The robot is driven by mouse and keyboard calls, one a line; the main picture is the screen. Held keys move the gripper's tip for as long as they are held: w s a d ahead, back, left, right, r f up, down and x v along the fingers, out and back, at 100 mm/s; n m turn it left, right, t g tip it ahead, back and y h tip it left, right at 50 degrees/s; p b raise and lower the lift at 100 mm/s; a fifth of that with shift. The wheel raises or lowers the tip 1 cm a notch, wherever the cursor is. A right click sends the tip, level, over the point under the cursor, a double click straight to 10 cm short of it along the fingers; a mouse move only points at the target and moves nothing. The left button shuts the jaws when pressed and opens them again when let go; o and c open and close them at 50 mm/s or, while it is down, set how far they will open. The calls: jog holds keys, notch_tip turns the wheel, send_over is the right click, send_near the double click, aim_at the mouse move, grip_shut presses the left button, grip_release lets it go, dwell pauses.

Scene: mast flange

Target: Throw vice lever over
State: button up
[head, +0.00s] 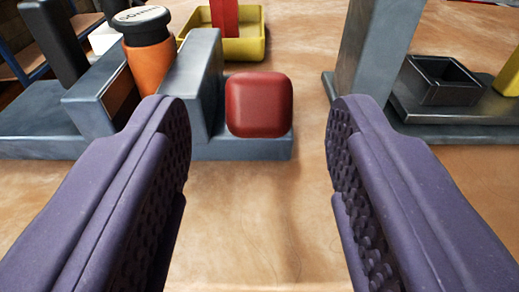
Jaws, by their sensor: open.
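A grey-blue metal vice (197,85) stands on the table at the upper left, on a flat base plate. An orange cylinder with a black and white lettered cap (151,62) stands between its upright blocks. A red rounded block (259,104), perhaps the end of the vice lever, shows at the right end of the base, facing me. The rest of any lever is hidden. My gripper (259,133) is open, with its purple padded fingers on either side in the foreground. The red block appears between the fingertips, beyond them, and nothing is held.
A yellow tray (245,48) with a red upright piece in it stands behind the vice. At the right is another grey fixture (366,50) with a dark open box (440,82). The wooden table (262,215) is clear between and in front of them.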

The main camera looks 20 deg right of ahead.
jog(key=p+v, duration=0.1)
jog(key=v, duration=0.3)
jog(key=shift+s, duration=0.25)
jog(key=shift+w, duration=0.1)
